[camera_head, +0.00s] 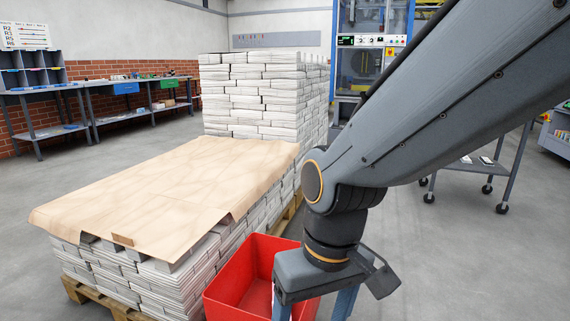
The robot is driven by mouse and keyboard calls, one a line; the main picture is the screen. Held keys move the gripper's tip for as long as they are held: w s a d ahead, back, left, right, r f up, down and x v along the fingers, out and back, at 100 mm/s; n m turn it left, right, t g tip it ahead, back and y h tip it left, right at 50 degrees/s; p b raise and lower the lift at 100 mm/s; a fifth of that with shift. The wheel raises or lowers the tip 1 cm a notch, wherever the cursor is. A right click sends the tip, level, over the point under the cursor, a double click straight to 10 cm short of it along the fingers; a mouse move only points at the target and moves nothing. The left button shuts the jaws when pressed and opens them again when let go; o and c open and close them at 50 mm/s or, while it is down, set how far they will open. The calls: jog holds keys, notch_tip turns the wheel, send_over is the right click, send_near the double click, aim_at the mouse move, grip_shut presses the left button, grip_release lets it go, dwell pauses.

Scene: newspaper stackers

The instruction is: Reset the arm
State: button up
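My arm reaches in from the upper right and bends down at a dark elbow joint (315,185). My gripper (314,303) hangs at the bottom centre, pointing down. Its two blue fingers stand apart, with the tips cut off by the lower edge of the picture. No object shows between the visible parts of the fingers. A red bin (228,291) stands behind and to the left of the gripper. The gripper hides part of the bin, and I cannot tell whether the fingers reach into it.
A low pallet of newspaper stacks under a brown paper sheet (170,190) lies left of the bin. A taller newspaper stack (255,95) stands behind it. A workbench (125,88) lines the brick wall. A wheeled cart (480,165) stands right. Floor (470,260) is clear at lower right.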

jog(key=s+d+r+m+p, duration=0.1)
jog(key=d+r+m+p, duration=0.1)
jog(key=d+r+p, duration=0.5)
jog(key=s+d+r+m+h+p, duration=0.1)
jog(key=d+r+m+p, duration=0.1)
jog(key=d+r+p, duration=0.6)
notch_tip(320, 180, up, 5)
jog(key=p, duration=0.9)
jog(key=shift+d+f+p, duration=0.15)
jog(key=shift+p, duration=0.15)
